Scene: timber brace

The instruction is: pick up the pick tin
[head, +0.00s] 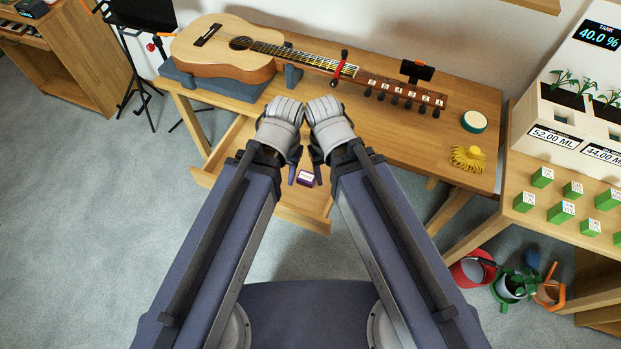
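A small purple box (306,178) with a pale label lies in the open drawer below the table front. I cannot tell from looks alone which is the pick tin. My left gripper (292,172) and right gripper (318,172) are close together above the drawer, either side of the purple box in the picture. Neither visibly touches it. Their fingers are mostly hidden by my wrists, so their opening is unclear.
An acoustic guitar (225,50) lies on a grey support at the table's back left. A yellow fringed object (467,158) sits near the tin. A plant bench (530,205) stands at right.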

